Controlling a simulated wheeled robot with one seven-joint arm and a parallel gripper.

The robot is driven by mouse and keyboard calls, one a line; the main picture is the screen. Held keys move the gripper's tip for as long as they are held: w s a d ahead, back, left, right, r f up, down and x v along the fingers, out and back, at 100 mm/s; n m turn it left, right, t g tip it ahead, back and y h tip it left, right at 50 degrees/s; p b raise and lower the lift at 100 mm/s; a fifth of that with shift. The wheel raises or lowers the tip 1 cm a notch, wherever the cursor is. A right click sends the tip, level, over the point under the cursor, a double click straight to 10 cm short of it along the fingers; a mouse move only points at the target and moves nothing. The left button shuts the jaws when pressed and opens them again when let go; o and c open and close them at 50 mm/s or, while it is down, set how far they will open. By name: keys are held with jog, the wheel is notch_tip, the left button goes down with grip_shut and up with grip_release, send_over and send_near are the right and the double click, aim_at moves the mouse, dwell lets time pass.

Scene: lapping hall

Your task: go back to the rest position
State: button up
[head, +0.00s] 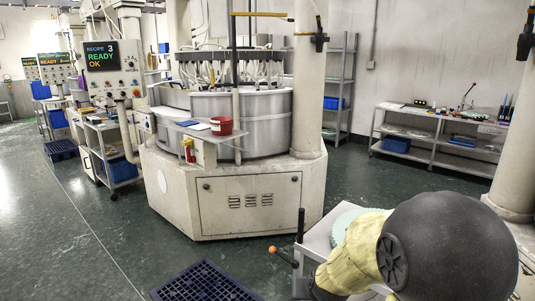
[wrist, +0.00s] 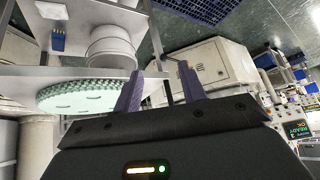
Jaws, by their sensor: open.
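My gripper (wrist: 158,78) shows in the wrist view with its two dark fingers apart and nothing between them. A pale green toothed disc (wrist: 85,95) lies on a light grey table or cart to the left of the fingers in that view. My fingers appear clear of the disc; the exact gap cannot be told. In the head view my arm, with a dark rounded joint and a yellowish cover, fills the lower right over the grey cart (head: 316,243). It hides my gripper and much of the cart top there.
The big lapping machine (head: 225,195) stands ahead, with a red container (head: 221,125) on its shelf. A dark blue pallet (head: 205,284) lies on the floor before it. A white round container (wrist: 110,45) stands near the disc. Open green floor lies at left; a bench (head: 440,135) stands at right.

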jog(key=s+d+f+g, duration=0.1)
jog(key=s+d+g, duration=0.1)
jog(key=s, duration=0.6)
jog(key=s+d+g, duration=0.3)
jog(key=s, duration=0.5)
jog(key=w+p+v, duration=0.2)
jog(key=p+v, duration=1.1)
jog(key=p, duration=0.1)
jog(key=shift+w+a+r+h, duration=0.3)
jog(key=shift+w+a+r, duration=0.05)
jog(key=shift+a+r, duration=0.2)
